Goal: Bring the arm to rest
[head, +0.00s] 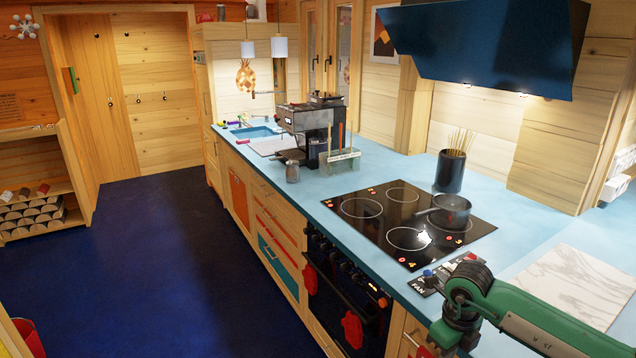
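My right arm (530,318), green with a dark joint, comes in from the lower right. It bends downward beside the front edge of the blue counter (345,185), near the black cooktop (378,205). Its gripper is not visible; the arm runs down toward the bottom edge of the picture. My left arm and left gripper are not in view.
A dark pan (452,211) sits on the cooktop, with a black pot of sticks (450,171) behind it. A marble board (572,283) lies on the counter beside my arm. A coffee machine (310,125) stands farther back. The dark blue floor (165,260) is mostly clear.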

